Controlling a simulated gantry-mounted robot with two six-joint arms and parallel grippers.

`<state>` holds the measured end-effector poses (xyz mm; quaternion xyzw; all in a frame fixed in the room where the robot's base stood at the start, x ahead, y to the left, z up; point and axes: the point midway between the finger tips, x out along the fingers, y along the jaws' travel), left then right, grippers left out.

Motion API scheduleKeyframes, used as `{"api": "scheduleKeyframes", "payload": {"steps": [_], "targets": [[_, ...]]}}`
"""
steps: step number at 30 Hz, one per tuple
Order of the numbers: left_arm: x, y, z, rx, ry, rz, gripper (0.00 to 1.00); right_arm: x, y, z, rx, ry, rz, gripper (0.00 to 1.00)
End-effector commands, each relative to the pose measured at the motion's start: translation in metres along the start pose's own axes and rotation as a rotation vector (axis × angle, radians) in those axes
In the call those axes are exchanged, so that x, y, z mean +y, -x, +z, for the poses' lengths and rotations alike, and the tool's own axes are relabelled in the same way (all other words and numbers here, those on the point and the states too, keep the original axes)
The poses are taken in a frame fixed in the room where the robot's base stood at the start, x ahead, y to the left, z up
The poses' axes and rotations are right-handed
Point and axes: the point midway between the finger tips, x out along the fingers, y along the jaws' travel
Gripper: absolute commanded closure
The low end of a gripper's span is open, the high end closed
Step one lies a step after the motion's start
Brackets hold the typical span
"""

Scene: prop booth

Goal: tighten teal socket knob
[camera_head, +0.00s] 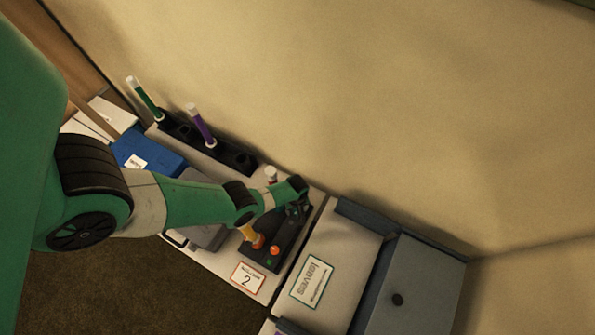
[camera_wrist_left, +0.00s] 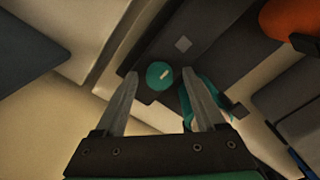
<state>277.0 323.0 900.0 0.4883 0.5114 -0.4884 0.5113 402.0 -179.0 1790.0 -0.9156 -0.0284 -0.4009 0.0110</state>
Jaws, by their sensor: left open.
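The teal socket knob (camera_wrist_left: 159,75) is a round teal disc with a pale mark, set on a dark panel (camera_wrist_left: 175,28) in the left wrist view. My left gripper (camera_wrist_left: 160,80) is open, with one finger to each side of the knob as seen there. I cannot tell whether the fingers touch it. In the head view my left gripper (camera_head: 297,208) is over the far end of the black unit (camera_head: 262,260), and the knob is hidden behind the arm and gripper. My right gripper is not in view.
An orange button (camera_head: 275,250) and an orange-yellow part (camera_head: 250,236) are on the black unit. A black rack (camera_head: 231,157) with green and purple sticks stands at the back. A grey box (camera_head: 415,290) with a dark knob and a labelled card (camera_head: 312,282) are to the right.

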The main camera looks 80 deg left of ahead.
Motion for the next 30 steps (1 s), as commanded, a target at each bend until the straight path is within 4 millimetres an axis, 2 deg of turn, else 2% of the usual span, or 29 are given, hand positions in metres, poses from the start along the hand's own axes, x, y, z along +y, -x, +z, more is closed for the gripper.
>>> {"api": "scheduleKeyframes", "payload": {"steps": [5, 6, 15, 18, 30], "targets": [[0.0003, 0.0010, 0.0000, 0.000, 0.000, 0.000, 0.28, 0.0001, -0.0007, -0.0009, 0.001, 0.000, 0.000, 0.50], [0.0003, 0.0010, 0.0000, 0.000, 0.000, 0.000, 0.32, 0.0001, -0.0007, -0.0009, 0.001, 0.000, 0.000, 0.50], [0.0003, 0.0010, 0.0001, 0.000, -0.001, 0.000, 0.86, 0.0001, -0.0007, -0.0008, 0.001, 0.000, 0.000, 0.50], [0.0003, 0.0009, 0.0001, 0.000, -0.001, 0.000, 1.00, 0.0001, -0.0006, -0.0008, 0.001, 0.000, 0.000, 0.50], [0.0002, 0.0008, 0.0001, 0.000, -0.046, 0.000, 1.00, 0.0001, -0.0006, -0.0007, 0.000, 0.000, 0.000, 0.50]]}}
